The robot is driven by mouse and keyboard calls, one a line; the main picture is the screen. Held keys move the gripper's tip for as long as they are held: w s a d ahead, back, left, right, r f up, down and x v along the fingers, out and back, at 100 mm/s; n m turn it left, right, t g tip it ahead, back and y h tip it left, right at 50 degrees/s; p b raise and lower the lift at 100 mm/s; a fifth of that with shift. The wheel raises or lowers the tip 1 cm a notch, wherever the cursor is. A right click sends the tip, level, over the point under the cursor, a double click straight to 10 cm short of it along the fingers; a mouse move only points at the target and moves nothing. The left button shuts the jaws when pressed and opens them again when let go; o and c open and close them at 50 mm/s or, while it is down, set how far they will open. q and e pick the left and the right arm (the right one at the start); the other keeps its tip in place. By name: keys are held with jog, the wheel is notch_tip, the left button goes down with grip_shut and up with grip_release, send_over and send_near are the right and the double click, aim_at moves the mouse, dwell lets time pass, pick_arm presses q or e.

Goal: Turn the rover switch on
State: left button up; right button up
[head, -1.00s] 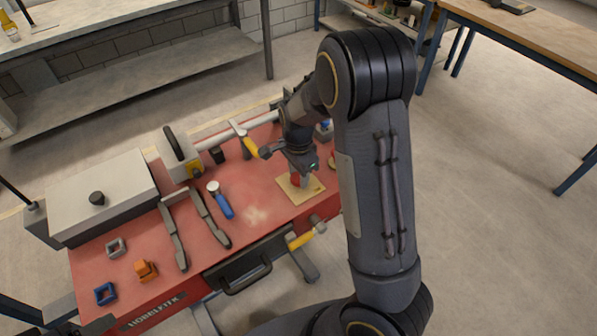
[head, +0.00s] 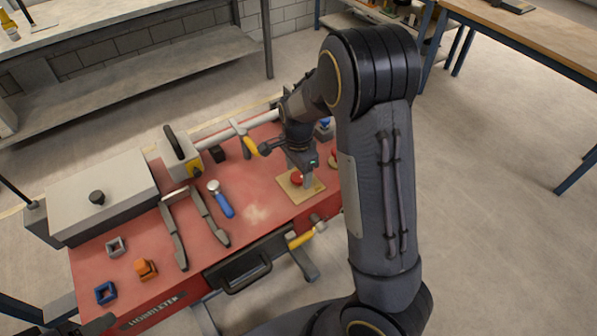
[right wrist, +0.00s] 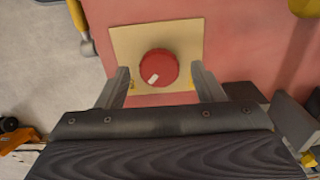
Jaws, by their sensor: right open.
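The rover switch appears to be the round red knob (head: 296,178) on a square tan plate (head: 287,190), at the right part of the red bench top. In the right wrist view the knob (right wrist: 158,66) carries a short white mark near its lower edge, and the tan plate (right wrist: 125,40) lies under it. My right gripper (head: 301,168) is right at the knob in the head view. In the right wrist view its two fingers stand open to the left and right of the knob, with gaps on both sides. My left gripper cannot be made out.
The red bench (head: 262,190) also holds a grey lidded box (head: 105,190), a blue-handled tool (head: 222,203), grey bars (head: 175,235) and small blocks. A second red knob (head: 334,160) is partly hidden behind my right arm. A yellow-handled lever (head: 300,240) sits at the front edge.

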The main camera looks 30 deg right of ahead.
aim_at(299, 176)
notch_tip(299, 176, up, 7)
jog(key=shift+r, duration=0.1)
dwell(0.6)
jog(key=s+a+r+n+t+y, duration=0.1)
jog(key=s+a+r+n+t, duration=0.1)
jog(key=s+n, duration=0.3)
jog(key=s+a+r+n+t+y, duration=0.1)
jog(key=s+a+r+n, duration=0.2)
jog(key=s, duration=0.7)
jog(key=s+a+r+n+t+y, duration=0.1)
jog(key=s+a+r+n+t, duration=0.1)
jog(key=s+n, duration=0.5)
jog(key=shift+s+a+r+t+y, duration=0.15)
jog(key=shift+s+r+t+y, duration=0.15)
jog(key=shift+r+y, duration=0.15)
